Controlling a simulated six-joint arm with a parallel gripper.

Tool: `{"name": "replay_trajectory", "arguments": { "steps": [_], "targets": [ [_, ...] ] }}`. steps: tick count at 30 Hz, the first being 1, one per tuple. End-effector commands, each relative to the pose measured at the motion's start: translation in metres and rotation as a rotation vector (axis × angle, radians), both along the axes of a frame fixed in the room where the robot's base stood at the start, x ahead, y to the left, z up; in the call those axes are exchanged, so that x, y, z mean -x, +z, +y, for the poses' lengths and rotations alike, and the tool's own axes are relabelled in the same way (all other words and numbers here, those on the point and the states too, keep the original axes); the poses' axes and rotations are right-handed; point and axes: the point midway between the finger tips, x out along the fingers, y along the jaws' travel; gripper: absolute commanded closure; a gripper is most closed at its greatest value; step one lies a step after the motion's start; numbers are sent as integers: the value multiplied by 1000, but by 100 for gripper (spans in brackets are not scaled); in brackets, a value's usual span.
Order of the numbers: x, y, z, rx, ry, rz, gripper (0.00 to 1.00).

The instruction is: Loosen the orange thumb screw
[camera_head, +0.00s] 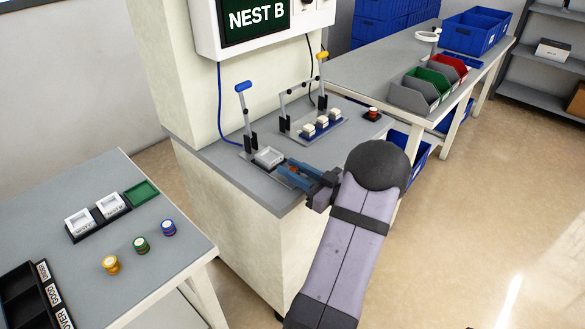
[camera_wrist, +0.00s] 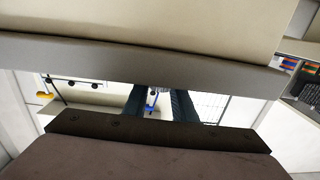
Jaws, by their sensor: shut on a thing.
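My gripper (camera_head: 287,169) has blue fingers and reaches in from the right to the front of a fixture with a blue-handled lever (camera_head: 243,88). Just left of the fingertips a white square part (camera_head: 268,157) sits on the fixture. In the wrist view the fingers (camera_wrist: 158,98) stand on both sides of the blue lever seen beyond; the screw cannot be made out there.
A second fixture with a yellow-handled lever (camera_head: 322,56) and several white parts stands behind. A red-and-black round piece (camera_head: 373,112) sits at the bench's right. The left table (camera_head: 165,265) holds white trays and coloured round pieces. A grey panel (camera_wrist: 160,55) crosses the wrist view.

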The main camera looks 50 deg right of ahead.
Motion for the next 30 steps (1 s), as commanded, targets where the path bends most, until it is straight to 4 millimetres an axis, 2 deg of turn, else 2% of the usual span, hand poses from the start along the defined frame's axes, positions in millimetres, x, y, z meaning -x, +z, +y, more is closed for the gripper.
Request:
{"name": "replay_trajectory", "arguments": {
  "steps": [15,30],
  "targets": [
    [0,-3,0,3,428,1,98],
    [0,-2,1,-1,668,0,98]
  ]
}}
